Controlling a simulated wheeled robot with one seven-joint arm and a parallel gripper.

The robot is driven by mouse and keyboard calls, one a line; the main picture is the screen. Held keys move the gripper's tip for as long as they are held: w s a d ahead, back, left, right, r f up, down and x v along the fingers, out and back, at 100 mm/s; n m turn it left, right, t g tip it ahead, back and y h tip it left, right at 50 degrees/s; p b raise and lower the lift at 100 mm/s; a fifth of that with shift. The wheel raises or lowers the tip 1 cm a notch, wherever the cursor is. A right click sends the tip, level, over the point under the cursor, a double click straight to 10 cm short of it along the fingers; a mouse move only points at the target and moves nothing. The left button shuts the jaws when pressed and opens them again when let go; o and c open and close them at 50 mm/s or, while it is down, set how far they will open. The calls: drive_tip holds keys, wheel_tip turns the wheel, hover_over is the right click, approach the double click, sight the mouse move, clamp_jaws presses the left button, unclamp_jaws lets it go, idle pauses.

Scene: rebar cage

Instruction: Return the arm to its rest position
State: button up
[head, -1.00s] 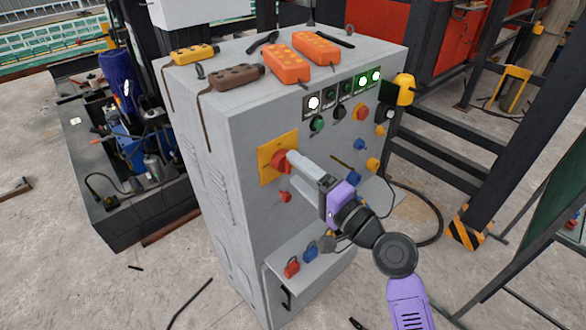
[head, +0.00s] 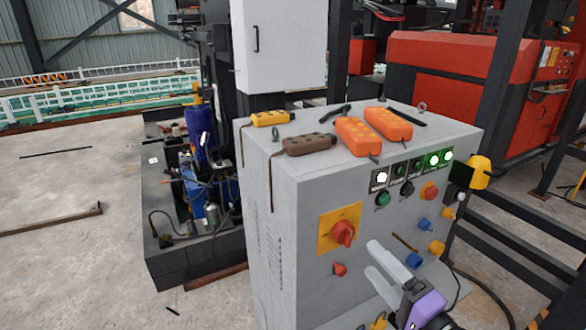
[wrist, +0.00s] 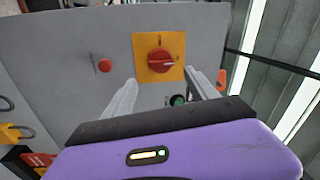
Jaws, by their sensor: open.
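My gripper (head: 384,266) is open and empty in front of the grey control cabinet (head: 290,230), apart from the panel. Its two pale fingers point at the panel, below and right of the red rotary switch (head: 343,233) on its yellow plate. In the wrist view, the red rotary switch (wrist: 160,60) shows between and beyond the two fingertips of my gripper (wrist: 160,85). Nothing is between the fingers. Most of my arm is outside the head view's lower edge.
Orange pendants (head: 358,136), a brown pendant (head: 310,144) and a yellow one (head: 270,118) lie on the cabinet top. Buttons and a yellow-black device (head: 480,172) stick out from the panel. Dark steel framing stands at right. Open floor (head: 80,250) is at left.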

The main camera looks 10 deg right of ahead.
drive_tip(key=s+d+f+n+h, duration=0.2)
drive_tip(key=s+d+h, duration=0.1)
drive_tip(key=s+h, duration=0.15)
drive_tip(key=s+d+f+n+h, duration=0.1)
drive_tip(key=s+d+f+h, duration=0.15)
drive_tip(key=s, duration=0.25)
drive_tip(key=s+a+f+n+g, duration=0.1)
drive_tip(key=s+a+n, duration=0.2)
drive_tip(key=s, duration=0.6)
drive_tip(key=s+a+f+n+g+y, duration=0.1)
drive_tip(key=s+a+f+n, duration=0.1)
drive_tip(key=s, duration=0.7)
drive_tip(key=s+a+f+n+g, duration=0.1)
drive_tip(key=s+a+n, duration=0.2)
drive_tip(key=s, duration=0.5)
drive_tip(key=shift+s+a+f+n, duration=0.3)
drive_tip(key=shift+s+f+n, duration=0.1)
drive_tip(key=shift+n, duration=0.3)
